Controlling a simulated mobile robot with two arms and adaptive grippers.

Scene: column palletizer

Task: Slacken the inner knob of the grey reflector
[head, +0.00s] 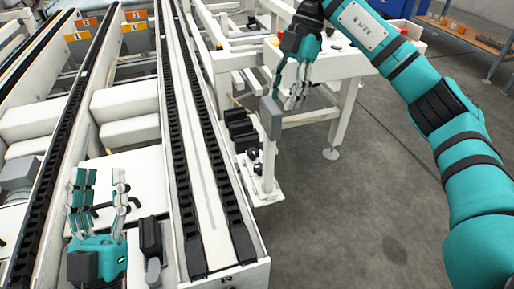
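The grey reflector (270,118) is a flat upright plate at the top of a white post, beside the conveyor's right side. Small dark knobs (253,154) show low by the post. They are too small to tell which is the inner one. My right gripper (290,103) points down just above and to the right of the reflector. Its fingers look apart with nothing between them; contact with the plate cannot be told. My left gripper (98,178) is open and empty, fingers pointing up the picture, over the left conveyor's white frame.
Black boxy devices (238,128) sit just left of the reflector. The conveyor with black chain tracks (205,160) runs along the left of the post. A white table frame (345,100) stands behind. Grey floor (360,210) is open at the right.

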